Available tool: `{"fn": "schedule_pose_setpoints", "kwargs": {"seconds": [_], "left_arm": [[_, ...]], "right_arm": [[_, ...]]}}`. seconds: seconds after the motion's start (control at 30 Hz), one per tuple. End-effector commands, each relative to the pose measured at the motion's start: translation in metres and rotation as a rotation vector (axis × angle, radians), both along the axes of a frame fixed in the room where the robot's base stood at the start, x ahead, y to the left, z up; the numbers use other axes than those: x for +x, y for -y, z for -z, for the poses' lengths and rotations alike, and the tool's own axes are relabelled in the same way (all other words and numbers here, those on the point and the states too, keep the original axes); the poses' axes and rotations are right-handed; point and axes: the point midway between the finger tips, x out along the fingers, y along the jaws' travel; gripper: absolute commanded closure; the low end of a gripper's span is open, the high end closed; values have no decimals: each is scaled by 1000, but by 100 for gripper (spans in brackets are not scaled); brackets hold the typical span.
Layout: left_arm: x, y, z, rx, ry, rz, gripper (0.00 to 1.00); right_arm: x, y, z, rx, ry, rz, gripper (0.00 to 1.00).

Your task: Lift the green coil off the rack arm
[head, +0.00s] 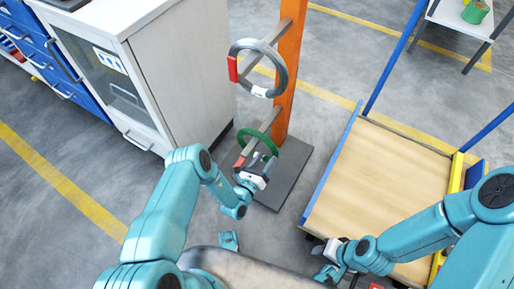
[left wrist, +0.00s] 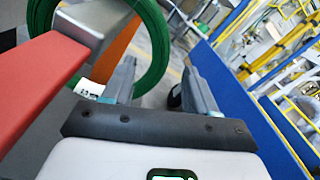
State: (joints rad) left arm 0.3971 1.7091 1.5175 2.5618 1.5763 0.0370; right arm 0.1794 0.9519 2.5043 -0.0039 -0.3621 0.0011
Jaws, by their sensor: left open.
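The green coil (head: 272,142) hangs on the lower rack arm (head: 268,122) of an orange post in the head view. In the left wrist view the green coil (left wrist: 160,40) is a ring around the grey rack arm (left wrist: 88,22), which ends in a red tip (left wrist: 35,85). A white label shows low on the ring. My left gripper (head: 256,166) is just below and in front of the coil. Its open fingers (left wrist: 160,80) frame the coil's right side in the wrist view; I cannot tell whether they touch it. My right gripper (head: 327,262) is low by the cart; its jaws are unclear.
A dark coil (head: 283,75) hangs on the upper rack arm, above the green one. The orange post (head: 291,50) stands on a dark base plate (head: 290,172). A white cabinet (head: 185,70) is left of it. A wood-topped cart (head: 375,180) with blue edges is to the right.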

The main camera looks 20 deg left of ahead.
Motion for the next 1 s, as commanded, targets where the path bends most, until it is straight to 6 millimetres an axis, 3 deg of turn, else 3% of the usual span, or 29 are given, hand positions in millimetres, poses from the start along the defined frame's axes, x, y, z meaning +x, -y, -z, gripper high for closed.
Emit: {"fn": "schedule_pose_setpoints", "kwargs": {"seconds": [0.23,0.5,0.77,0.8,0.97,1.0], "left_arm": [[22,6,2,1,1,0,42],[62,13,1,1,2,-2,42],[66,14,0,-2,-2,-3,42],[66,14,0,-1,-1,-3,49],[66,14,0,-1,-1,-3,100],[66,14,0,-1,-1,-3,100]], "right_arm": [[2,2,9,-2,3,6,66],[5,5,23,-4,8,19,66],[5,5,22,-4,9,20,66],[5,5,22,-4,9,20,66],[5,5,22,-4,9,20,66],[5,5,22,-4,9,19,66]]}}
